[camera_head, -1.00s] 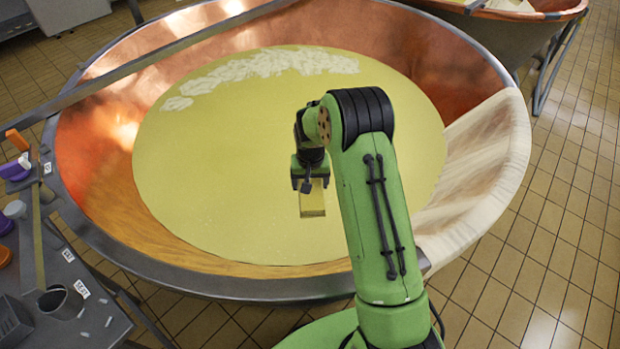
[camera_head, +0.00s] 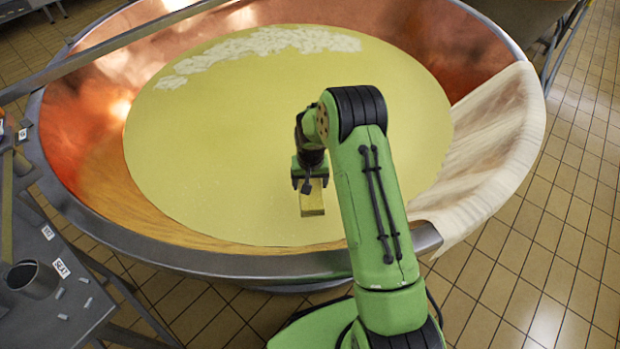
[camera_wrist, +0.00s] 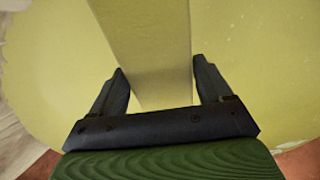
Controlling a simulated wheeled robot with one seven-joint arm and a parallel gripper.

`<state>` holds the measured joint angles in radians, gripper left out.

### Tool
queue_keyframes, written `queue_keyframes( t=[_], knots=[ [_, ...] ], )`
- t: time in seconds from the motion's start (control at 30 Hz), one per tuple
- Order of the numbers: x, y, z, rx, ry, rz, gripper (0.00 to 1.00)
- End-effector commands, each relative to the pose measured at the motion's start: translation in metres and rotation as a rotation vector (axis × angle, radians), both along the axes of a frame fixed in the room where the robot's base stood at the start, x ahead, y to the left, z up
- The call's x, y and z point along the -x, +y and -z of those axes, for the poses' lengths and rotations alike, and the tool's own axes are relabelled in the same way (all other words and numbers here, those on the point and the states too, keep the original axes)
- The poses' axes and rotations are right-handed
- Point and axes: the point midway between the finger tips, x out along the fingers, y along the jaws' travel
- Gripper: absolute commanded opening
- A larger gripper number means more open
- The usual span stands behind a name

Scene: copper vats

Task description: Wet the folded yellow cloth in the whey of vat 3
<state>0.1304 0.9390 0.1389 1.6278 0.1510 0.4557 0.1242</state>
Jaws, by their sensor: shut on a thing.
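A large copper vat (camera_head: 80,130) full of yellow-green whey (camera_head: 230,150) fills most of the head view. No vat number is readable. My gripper (camera_head: 310,186) is over the near half of the whey, shut on the folded yellow cloth (camera_head: 312,205), a flat block that hangs below the jaws. In the wrist view the cloth (camera_wrist: 155,50) runs away from between the two dark fingers (camera_wrist: 160,90), with whey around it. I cannot tell whether the cloth's lower end touches the whey.
White curd pieces (camera_head: 265,42) float at the far side. A pale cloth (camera_head: 495,150) drapes over the vat's right rim. A metal bar (camera_head: 120,45) crosses the upper left. A grey side table (camera_head: 50,300) with a metal cup (camera_head: 32,278) stands at lower left. Tiled floor is clear at right.

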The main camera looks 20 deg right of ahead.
Motion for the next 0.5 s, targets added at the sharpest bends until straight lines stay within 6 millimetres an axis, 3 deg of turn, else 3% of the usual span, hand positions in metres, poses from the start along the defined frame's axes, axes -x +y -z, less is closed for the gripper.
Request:
queue_keyframes(
  t=[0.5],
  knots=[
    [0.000, 0.000, 0.063, 0.000, -0.001, 0.000, 0.40]
  ],
)
